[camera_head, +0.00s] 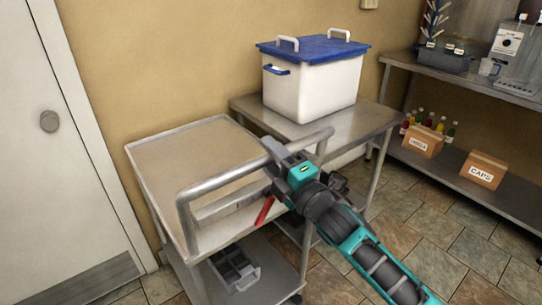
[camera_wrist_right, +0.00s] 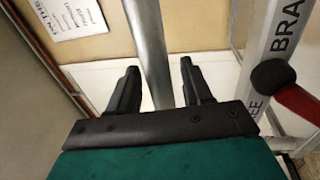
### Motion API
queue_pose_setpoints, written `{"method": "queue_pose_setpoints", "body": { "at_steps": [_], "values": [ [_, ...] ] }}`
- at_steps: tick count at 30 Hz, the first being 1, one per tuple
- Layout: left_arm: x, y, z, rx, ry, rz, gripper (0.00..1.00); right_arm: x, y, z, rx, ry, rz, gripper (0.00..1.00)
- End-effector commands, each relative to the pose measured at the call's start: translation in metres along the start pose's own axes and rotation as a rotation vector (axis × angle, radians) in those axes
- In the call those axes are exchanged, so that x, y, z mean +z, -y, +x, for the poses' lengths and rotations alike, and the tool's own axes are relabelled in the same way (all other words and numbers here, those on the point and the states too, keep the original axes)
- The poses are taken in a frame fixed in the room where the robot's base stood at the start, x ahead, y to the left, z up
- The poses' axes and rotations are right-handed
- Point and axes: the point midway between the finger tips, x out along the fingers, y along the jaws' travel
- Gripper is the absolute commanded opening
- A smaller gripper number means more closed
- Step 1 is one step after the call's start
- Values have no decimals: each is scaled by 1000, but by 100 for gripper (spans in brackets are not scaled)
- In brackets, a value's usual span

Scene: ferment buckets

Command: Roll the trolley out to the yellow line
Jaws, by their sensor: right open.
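The metal trolley (camera_head: 185,152) stands against the tan wall, its top tray empty. Its tubular push handle (camera_head: 218,180) runs along the side nearest me. My right gripper (camera_head: 272,165) is at the handle, toward its right part. In the right wrist view the handle bar (camera_wrist_right: 148,40) passes between the two open fingers (camera_wrist_right: 158,80), which are not closed on it. A red lever (camera_head: 264,210) hangs below the handle; it also shows with a black knob (camera_wrist_right: 272,76) beside lettering partly reading "BRA". My left gripper and the yellow line are not in view.
A steel table (camera_head: 340,122) beside the trolley holds a white tub (camera_head: 318,88) with a blue lid. A grey divided crate (camera_head: 236,268) sits on the trolley's lower shelf. A white door (camera_head: 60,180) is at left, shelving (camera_head: 500,200) at right. Tiled floor (camera_head: 425,215) is open at right.

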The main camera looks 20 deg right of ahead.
Motion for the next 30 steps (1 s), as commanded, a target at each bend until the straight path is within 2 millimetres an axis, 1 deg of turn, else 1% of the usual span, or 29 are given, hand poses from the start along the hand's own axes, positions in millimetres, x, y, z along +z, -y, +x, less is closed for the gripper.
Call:
{"method": "queue_pose_setpoints", "body": {
  "at_steps": [5, 6, 21, 30],
  "values": [
    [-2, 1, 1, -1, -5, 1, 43, 0, 0, 0, 0, 0, 1, 49],
    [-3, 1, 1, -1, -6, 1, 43, 0, 0, 0, 0, 0, 1, 48],
    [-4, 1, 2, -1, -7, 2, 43, 0, 0, 0, 0, 0, 1, 0],
    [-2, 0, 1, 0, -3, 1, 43, 0, 0, 0, -1, 1, 1, 0]
  ]
}}
